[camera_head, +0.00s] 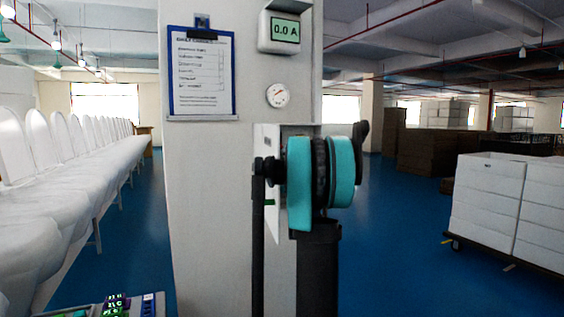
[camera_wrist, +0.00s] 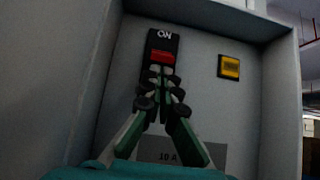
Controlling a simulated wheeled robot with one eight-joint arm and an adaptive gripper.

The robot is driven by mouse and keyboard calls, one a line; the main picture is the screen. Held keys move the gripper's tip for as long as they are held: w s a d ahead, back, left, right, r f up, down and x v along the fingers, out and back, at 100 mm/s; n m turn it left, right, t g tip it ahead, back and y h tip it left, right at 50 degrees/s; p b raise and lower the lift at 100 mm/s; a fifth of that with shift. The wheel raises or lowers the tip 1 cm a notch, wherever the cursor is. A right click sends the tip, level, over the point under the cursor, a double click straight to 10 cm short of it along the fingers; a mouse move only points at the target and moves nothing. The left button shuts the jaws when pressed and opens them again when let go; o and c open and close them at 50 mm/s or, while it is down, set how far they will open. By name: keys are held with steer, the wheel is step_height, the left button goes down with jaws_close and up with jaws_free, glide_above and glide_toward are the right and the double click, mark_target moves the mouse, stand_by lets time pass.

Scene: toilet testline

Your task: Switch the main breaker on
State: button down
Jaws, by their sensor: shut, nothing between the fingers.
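The main breaker (camera_wrist: 164,42) shows in the wrist view inside a grey box, with "ON" in white at its top and a red toggle (camera_wrist: 162,57) just below that. My gripper (camera_wrist: 162,76) is shut and empty, its fingertips just below the red toggle in the picture. I cannot tell whether they touch it. The fingers cover the lower part of the breaker. In the head view my arm hides the breaker and most of the box (camera_head: 266,137). The display (camera_head: 285,30) on the pillar reads 0.0 A.
A yellow button or label (camera_wrist: 230,67) is right of the breaker. A "10 A" plate (camera_wrist: 178,154) is below. The box walls stand close on both sides. The pillar also carries a gauge (camera_head: 277,95) and a clipboard (camera_head: 201,75). White crates (camera_head: 490,200) stand at the right.

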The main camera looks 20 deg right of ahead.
stand_by(0.4)
steer(key=shift+s+r+g, duration=0.1)
steer(key=shift+s+g, duration=0.05)
steer(key=shift+g, duration=0.25)
steer(key=shift+s+r+g, duration=0.25)
steer(key=shift+g, duration=0.35)
steer(key=r+g, duration=0.1)
steer(key=g, duration=0.1)
steer(key=s+r+g, duration=0.1)
steer(key=shift+s+r+g, duration=0.2)
steer(key=shift+g, duration=0.2)
stand_by(0.3)
